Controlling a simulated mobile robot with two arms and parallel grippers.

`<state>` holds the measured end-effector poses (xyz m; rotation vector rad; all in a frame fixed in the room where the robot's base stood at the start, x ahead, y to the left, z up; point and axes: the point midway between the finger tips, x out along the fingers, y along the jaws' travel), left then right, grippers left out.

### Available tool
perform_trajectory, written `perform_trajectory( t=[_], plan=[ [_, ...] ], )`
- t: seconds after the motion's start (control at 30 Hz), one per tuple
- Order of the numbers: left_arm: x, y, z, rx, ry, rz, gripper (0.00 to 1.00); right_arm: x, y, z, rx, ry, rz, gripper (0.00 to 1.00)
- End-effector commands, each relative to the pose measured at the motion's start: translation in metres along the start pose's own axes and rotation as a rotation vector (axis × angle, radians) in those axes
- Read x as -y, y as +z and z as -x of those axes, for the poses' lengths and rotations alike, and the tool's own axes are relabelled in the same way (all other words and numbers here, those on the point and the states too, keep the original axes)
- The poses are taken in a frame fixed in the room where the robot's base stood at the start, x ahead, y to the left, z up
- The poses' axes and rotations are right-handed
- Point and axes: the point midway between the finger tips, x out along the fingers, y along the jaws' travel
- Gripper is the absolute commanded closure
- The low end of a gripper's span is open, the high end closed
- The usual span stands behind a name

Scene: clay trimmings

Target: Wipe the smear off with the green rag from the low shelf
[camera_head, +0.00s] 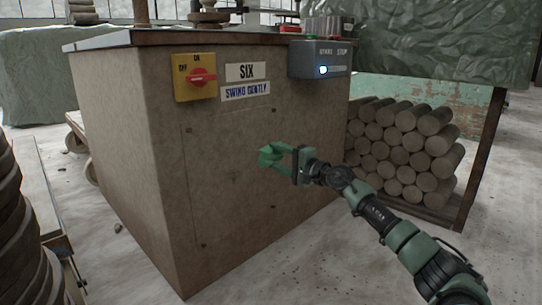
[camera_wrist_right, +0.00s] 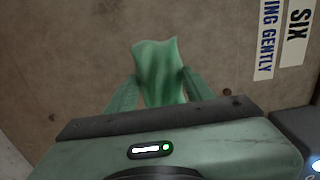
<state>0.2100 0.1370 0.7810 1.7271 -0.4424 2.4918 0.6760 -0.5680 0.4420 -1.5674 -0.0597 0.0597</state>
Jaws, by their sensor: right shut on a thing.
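My right gripper (camera_head: 283,157) is shut on the green rag (camera_head: 268,154) in front of the brown panel of the large cabinet (camera_head: 130,160). In the right wrist view the rag (camera_wrist_right: 157,68) stands up between the two green fingers of the gripper (camera_wrist_right: 160,88), with its upper part free beyond them. I cannot tell whether the rag touches the panel. I cannot make out a distinct smear in either view. My left gripper is not in view.
The cabinet front carries a yellow switch box (camera_head: 195,77), labels reading SIX (camera_head: 246,71) and SWING GENTLY (camera_head: 246,91), and a grey START/STOP box (camera_head: 318,59). Stacked clay rolls (camera_head: 405,150) lie low at right. Dark stacked rings (camera_head: 18,235) stand at left.

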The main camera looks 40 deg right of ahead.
Motion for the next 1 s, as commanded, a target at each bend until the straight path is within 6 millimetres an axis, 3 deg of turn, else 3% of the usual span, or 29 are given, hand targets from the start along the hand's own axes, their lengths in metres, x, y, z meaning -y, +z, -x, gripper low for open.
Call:
perform_trajectory(
  t=[0.17, 0.53, 0.8, 1.0],
  plan=[
    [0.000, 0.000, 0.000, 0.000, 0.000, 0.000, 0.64, -0.001, 0.000, 0.012, 0.001, 0.002, 0.002, 0.80],
    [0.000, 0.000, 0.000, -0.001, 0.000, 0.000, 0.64, 0.000, 0.000, 0.015, 0.000, 0.000, 0.001, 0.80],
    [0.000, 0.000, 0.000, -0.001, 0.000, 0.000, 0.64, -0.002, 0.000, 0.038, 0.000, 0.003, 0.001, 0.80],
    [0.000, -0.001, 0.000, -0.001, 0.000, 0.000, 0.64, 0.000, 0.000, 0.043, 0.000, 0.000, 0.002, 0.80]
  ],
)
